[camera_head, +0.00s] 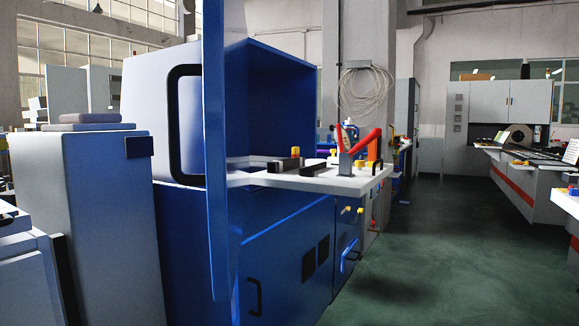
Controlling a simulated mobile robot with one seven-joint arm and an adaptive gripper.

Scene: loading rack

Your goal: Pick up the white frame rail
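I cannot clearly make out a white frame rail in this view. A white worktop (325,184) juts out from the blue machine (270,95) near the middle of the picture. Small dark bars (284,165) lie on it, one with a yellow and orange piece (295,152) beside or behind it. A red-handled part (366,142) and an orange upright piece (373,149) stand at its right end. My gripper is not in view.
A blue door edge or post (216,150) stands close in front. A grey-white cabinet (105,220) is at the left. The dark green floor (450,245) is open to the right, up to a white console with a red stripe (520,195).

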